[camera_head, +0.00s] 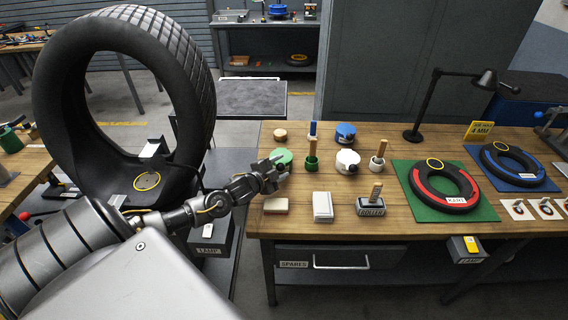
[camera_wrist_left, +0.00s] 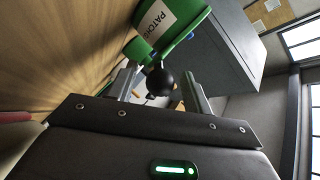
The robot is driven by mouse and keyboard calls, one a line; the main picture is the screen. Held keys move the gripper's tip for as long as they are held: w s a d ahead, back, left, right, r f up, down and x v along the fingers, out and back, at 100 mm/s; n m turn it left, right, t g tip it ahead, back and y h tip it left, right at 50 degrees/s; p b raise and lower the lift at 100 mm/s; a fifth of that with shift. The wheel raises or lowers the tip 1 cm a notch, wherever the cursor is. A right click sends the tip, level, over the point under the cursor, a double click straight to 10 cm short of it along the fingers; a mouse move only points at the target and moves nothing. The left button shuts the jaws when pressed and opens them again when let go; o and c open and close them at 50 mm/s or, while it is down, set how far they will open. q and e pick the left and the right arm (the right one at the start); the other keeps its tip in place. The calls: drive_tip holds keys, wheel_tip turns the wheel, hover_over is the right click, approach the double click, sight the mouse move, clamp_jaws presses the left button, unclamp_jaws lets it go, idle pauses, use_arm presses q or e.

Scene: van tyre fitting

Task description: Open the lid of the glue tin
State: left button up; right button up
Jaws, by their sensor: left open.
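Three short round tins stand on the wooden bench: a green one (camera_head: 283,155), a blue one (camera_head: 345,130) and a white one (camera_head: 346,157). The blue and white tins show dark knobs at the side. I cannot read which is glue; the green tin's label begins "PATCH" in the left wrist view (camera_wrist_left: 165,22). My left gripper (camera_head: 277,168) is at the green tin's near side, partly hiding it. In the left wrist view its open fingers (camera_wrist_left: 160,73) are on either side of a black ball knob (camera_wrist_left: 160,82) by the green tin, apparently not closed on it.
Wooden-handled brushes (camera_head: 311,155) (camera_head: 379,154) stand among the tins. A white box (camera_head: 322,206) and a roller block (camera_head: 371,205) lie in front. Tyre rings on green and blue mats (camera_head: 408,196) lie to the right, below a lamp (camera_head: 429,105). A large tyre (camera_head: 190,90) stands at left.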

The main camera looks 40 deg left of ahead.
use_arm(q)
drive_tip(key=shift+x, duration=1.15)
clamp_jaws()
